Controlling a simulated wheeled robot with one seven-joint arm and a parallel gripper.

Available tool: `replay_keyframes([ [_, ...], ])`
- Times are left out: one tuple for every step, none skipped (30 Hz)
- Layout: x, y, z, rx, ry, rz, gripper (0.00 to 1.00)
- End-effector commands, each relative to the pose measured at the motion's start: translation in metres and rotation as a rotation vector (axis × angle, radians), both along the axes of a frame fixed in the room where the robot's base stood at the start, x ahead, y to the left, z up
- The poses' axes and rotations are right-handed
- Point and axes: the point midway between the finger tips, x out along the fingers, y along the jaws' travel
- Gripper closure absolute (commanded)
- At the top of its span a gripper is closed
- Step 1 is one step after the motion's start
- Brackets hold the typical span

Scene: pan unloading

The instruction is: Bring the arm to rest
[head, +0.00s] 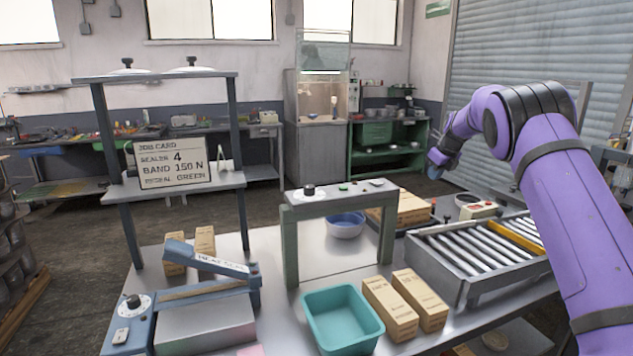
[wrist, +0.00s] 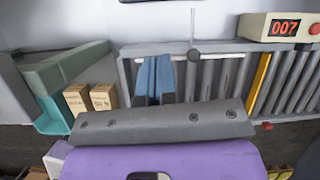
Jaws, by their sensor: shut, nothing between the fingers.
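My purple arm comes in from the right in the head view, bent at the elbow and raised above the roller conveyor (head: 480,243). My gripper (head: 436,168) hangs at its far end, above the back of the table and clear of the things on it. In the wrist view my gripper (wrist: 155,70) shows two blue finger pads close together, with nothing between them. The conveyor's rollers (wrist: 215,80) lie beyond the fingers there.
A teal bin (head: 343,343) and cartons (head: 390,308) stand at the front of the table. A sealer (head: 205,325) and a shelf with a job card (head: 172,163) are at left. A counter box reading 007 (wrist: 280,27) is beside the conveyor.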

Motion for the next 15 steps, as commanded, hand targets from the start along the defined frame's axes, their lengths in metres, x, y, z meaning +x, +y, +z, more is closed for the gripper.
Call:
replay_keyframes([
  [-0.005,0.0,0.009,-0.008,-0.006,0.019,1.0],
  [-0.008,0.0,0.013,-0.013,-0.009,0.033,1.0],
  [-0.013,0.0,0.019,-0.02,-0.014,0.053,1.0],
  [-0.016,0.0,0.024,-0.027,-0.016,0.068,1.0],
  [-0.02,0.0,0.029,-0.034,-0.02,0.086,1.0],
  [-0.026,0.0,0.036,-0.044,-0.024,0.111,1.0],
  [-0.031,0.0,0.042,-0.052,-0.028,0.131,1.0],
  [-0.036,0.001,0.048,-0.06,-0.032,0.152,1.0],
  [-0.044,0.001,0.057,-0.072,-0.04,0.185,1.0],
  [-0.051,0.002,0.064,-0.084,-0.045,0.213,1.0],
  [-0.058,0.002,0.072,-0.097,-0.051,0.244,1.0],
  [-0.07,0.003,0.083,-0.115,-0.06,0.286,1.0],
  [-0.079,0.004,0.091,-0.128,-0.067,0.323,1.0],
  [-0.088,0.005,0.099,-0.143,-0.073,0.358,1.0],
  [-0.1,0.007,0.109,-0.162,-0.081,0.406,1.0],
])
